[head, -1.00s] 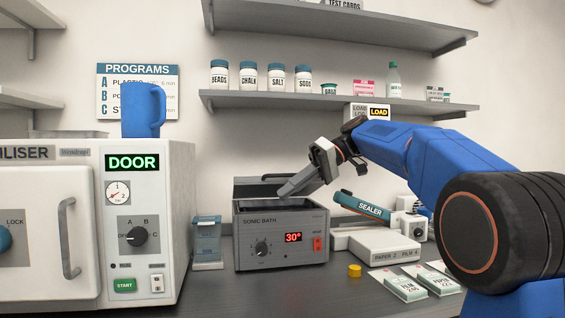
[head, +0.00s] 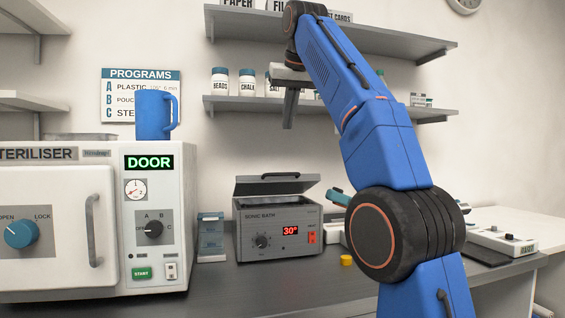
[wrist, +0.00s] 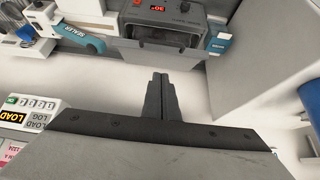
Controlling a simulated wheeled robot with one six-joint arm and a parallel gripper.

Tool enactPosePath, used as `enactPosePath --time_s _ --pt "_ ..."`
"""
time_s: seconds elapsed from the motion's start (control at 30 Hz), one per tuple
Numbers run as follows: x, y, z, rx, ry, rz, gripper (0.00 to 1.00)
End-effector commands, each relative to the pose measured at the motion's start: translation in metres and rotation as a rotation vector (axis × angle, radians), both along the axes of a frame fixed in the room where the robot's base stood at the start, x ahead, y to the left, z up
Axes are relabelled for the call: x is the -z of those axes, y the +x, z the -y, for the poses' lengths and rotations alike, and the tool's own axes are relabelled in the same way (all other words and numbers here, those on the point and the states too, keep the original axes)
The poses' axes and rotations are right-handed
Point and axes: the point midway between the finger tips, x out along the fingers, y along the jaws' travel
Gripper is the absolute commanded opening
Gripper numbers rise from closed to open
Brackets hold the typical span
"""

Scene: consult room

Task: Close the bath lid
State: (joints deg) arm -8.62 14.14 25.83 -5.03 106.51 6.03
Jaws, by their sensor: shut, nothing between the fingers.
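The sonic bath (head: 279,243) is a grey box with a red 30° display, standing on the counter in the middle of the head view. Its grey lid (head: 277,184) is raised at a slant above the box, with a dark gap beneath it. My gripper (head: 288,126) is above the bath and apart from it, fingers pointing down and shut with nothing between them. In the wrist view the bath (wrist: 165,17) appears upside down at the top, and the shut fingers (wrist: 160,76) point toward it without touching.
The steriliser (head: 160,215) stands left of the bath, with a blue jug (head: 153,112) on top. A small teal-and-clear holder (head: 211,238) is between them. A yellow cap (head: 346,260) lies at the bath's right front. The shelf (head: 240,103) with jars is behind my gripper.

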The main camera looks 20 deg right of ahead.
Motion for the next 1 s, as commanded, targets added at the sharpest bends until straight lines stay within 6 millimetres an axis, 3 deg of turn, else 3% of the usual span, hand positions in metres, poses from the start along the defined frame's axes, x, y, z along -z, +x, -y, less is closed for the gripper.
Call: enactPosePath --time_s 0.37,0.77,1.0 --pt "0.029 0.018 0.0 -0.004 0.0 -0.005 0.0" --pt "0.084 0.054 0.0 -0.004 0.0 -0.005 0.0" --pt "0.105 0.048 0.0 -0.004 0.0 -0.003 0.0"
